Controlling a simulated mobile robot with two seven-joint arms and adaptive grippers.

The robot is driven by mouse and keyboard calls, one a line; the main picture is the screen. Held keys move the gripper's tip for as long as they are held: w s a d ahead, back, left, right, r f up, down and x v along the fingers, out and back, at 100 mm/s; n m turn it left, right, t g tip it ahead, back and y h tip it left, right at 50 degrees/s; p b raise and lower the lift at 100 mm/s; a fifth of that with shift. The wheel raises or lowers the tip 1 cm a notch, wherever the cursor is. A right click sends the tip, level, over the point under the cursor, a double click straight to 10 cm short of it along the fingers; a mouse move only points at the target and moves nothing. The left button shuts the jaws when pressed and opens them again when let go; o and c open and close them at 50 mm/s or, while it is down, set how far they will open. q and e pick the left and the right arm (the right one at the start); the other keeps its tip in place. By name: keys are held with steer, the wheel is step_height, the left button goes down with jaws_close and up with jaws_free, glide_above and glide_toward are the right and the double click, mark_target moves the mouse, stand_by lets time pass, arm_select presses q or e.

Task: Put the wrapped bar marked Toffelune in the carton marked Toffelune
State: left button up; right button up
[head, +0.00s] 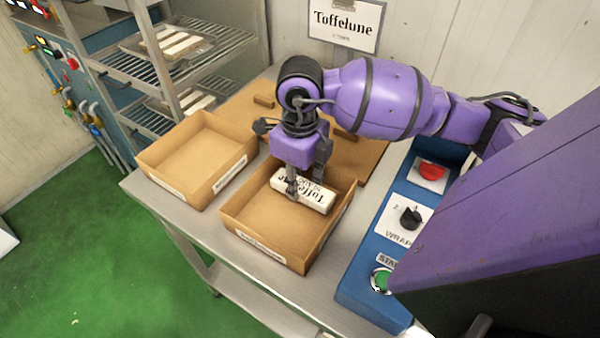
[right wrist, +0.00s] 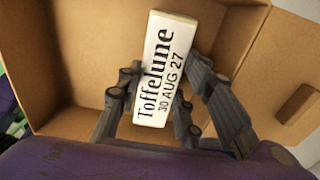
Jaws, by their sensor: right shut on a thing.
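The wrapped bar (head: 313,194) is white with black Toffelune lettering. The right wrist view shows the bar (right wrist: 163,60) with Toffelune and 30 AUG 27 on it. My right gripper (head: 306,184) points down and is shut on the bar, a finger on each long side. It holds the bar within the outline of the nearer brown open carton (head: 250,247); whether the bar touches the carton floor I cannot tell. This carton has white labels on its walls, too small to read surely. My left gripper is not in view.
A second open carton (head: 175,183), empty, stands to the left on the steel table (head: 182,222). A Toffelune sign (head: 345,22) is at the back wall. A blue control box (head: 365,290) with knob and buttons is right of the carton. A wire rack (head: 215,40) stands behind left.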

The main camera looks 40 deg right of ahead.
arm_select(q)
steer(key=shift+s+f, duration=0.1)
arm_select(e)
steer(key=shift+f, duration=0.3)
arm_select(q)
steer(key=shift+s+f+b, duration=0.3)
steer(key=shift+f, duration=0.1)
arm_select(e)
steer(key=shift+f, duration=0.25)
stand_by(0.5)
steer(key=o, duration=1.7)
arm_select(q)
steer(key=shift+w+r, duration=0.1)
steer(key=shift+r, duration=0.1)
arm_select(e)
steer(key=shift+r, duration=0.15)
steer(key=shift+r+p, duration=1.75)
steer(key=shift+r, duration=2.15)
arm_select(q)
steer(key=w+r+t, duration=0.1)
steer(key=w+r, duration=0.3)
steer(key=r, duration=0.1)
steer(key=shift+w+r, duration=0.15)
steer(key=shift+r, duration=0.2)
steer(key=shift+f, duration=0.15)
arm_select(e)
steer(key=shift+f, duration=0.1)
